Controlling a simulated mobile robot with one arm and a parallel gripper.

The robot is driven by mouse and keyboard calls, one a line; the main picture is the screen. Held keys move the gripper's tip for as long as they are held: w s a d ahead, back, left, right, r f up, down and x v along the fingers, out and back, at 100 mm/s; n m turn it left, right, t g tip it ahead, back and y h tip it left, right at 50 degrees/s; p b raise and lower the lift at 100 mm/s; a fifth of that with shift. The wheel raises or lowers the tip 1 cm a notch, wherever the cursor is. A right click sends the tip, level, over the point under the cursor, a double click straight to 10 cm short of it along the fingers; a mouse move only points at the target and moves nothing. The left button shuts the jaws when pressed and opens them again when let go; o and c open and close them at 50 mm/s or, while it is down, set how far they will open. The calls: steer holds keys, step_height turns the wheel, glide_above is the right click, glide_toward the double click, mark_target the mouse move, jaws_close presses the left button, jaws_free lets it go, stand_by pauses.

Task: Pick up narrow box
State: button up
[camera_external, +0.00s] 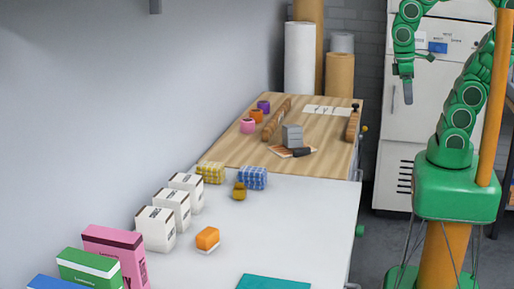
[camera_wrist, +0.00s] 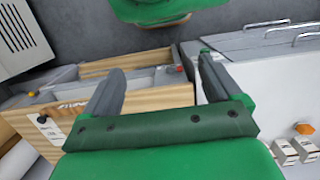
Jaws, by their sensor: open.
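Several boxes stand along the wall on the white table, and I cannot tell which one is the narrow box. They include a pink box (camera_external: 115,255), a green box (camera_external: 88,268), a blue box (camera_external: 58,283) cut off by the frame edge, and white cartons (camera_external: 156,228). Two white cartons (camera_wrist: 284,152) also show at the lower right in the wrist view. My gripper (camera_external: 407,92) is raised in front of the white cabinet, far from the boxes. In the wrist view my gripper (camera_wrist: 160,85) has its fingers wide apart with nothing between them.
The white table (camera_external: 300,220) holds an orange-and-white block (camera_external: 207,238), yellow (camera_external: 210,172) and blue (camera_external: 253,178) patterned boxes, a small ochre jar (camera_external: 239,191) and a teal sheet (camera_external: 272,283). A wooden workbench (camera_external: 330,140) with tools adjoins it. The table's right side is clear.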

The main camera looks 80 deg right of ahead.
steer(key=m+t, duration=0.2)
steer(key=m, duration=1.1)
glide_toward(286, 139)
steer(key=d+f, duration=0.1)
steer(key=d, duration=0.1)
steer(key=d+f, duration=0.2)
steer(key=shift+d+f, duration=0.15)
steer(key=shift+f, duration=0.15)
steer(key=shift+w+d+f, duration=0.2)
steer(key=shift+w+f, duration=0.1)
steer(key=shift+f, duration=0.25)
steer(key=shift+w+d+f, duration=0.1)
steer(key=shift+f, duration=1.75)
steer(key=shift+w+d+f, duration=0.1)
steer(key=shift+f, duration=1.75)
steer(key=shift+c, duration=0.4)
